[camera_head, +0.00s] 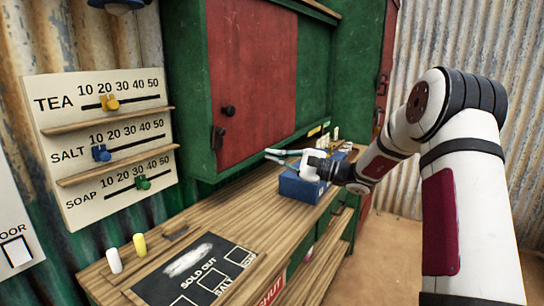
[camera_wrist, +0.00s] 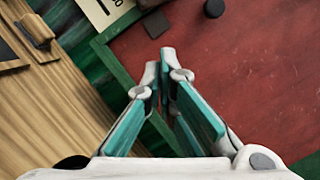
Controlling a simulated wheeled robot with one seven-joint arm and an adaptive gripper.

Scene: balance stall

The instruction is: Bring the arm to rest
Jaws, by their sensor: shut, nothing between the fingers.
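My gripper (camera_head: 284,155) is at the end of my white arm, which reaches in from the right in the head view. It is held above the wooden counter, in front of the red cupboard door and just above and left of a blue box. In the wrist view my gripper (camera_wrist: 159,66) shows its teal fingers converging at the tips, with nothing between them. Behind the fingers the wrist view shows the red door (camera_wrist: 225,85) and its green frame.
The counter (camera_head: 230,215) bears a blue box (camera_head: 300,187), a black SOLD OUT board (camera_head: 165,287), and white (camera_head: 114,260) and yellow (camera_head: 140,245) pegs. A price board (camera_head: 60,88) with sliders hangs at left. The red door (camera_head: 255,75) has a dark knob. Floor is open at right.

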